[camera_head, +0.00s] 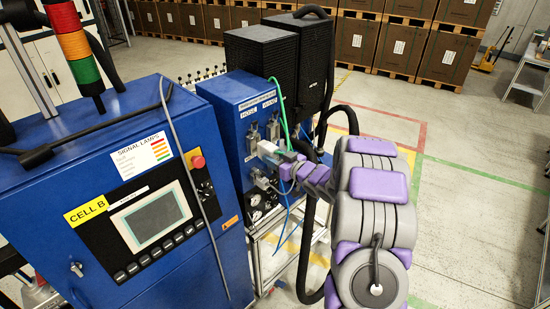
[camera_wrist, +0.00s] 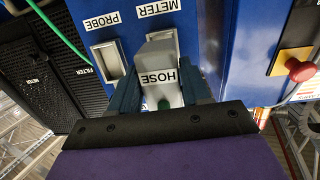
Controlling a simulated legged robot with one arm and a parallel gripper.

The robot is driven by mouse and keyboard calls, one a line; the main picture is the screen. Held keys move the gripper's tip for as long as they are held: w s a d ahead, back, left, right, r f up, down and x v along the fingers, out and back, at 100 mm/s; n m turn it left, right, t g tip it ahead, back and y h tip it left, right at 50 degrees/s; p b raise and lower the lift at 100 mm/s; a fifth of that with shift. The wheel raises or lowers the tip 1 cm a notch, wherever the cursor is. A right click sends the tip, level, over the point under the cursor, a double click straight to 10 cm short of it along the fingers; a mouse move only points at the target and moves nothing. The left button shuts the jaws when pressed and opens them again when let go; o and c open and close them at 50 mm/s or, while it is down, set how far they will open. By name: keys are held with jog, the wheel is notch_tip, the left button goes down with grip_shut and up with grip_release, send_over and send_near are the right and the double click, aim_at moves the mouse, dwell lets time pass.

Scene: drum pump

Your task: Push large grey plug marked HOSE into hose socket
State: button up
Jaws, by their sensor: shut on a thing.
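The large grey plug (camera_wrist: 162,48) with a white HOSE label is between the two fingers of my gripper (camera_wrist: 158,88) in the wrist view, where the lettering is upside down. My gripper is shut on it. Its far end points at the blue panel (camera_wrist: 205,30), and I cannot tell whether it touches the panel or enters a socket. In the head view the pale plug (camera_head: 267,148) sticks out from my gripper (camera_head: 283,160) at the front of the blue pump unit (camera_head: 224,98).
A socket (camera_wrist: 108,60) by a PROBE label is beside the plug. A green cable (camera_head: 282,110) hangs close by. A black filter box (camera_head: 262,62) stands behind. The blue control cabinet (camera_head: 95,180) with a red button (camera_head: 198,161) is at left.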

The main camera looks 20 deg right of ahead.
aim_at(275, 157)
jog(key=shift+r+p+x, duration=0.15)
jog(key=shift+p+x, duration=0.4)
jog(key=shift+x, duration=0.45)
jog(key=shift+r+p+x, duration=0.15)
jog(key=shift+p+x, duration=0.4)
jog(key=shift+x, duration=0.45)
dwell(2.3)
jog(key=o, duration=1.2)
jog(key=shift+a, duration=0.1)
jog(key=shift+o, duration=0.3)
jog(key=shift+v, duration=4.5)
jog(key=shift+f, duration=0.1)
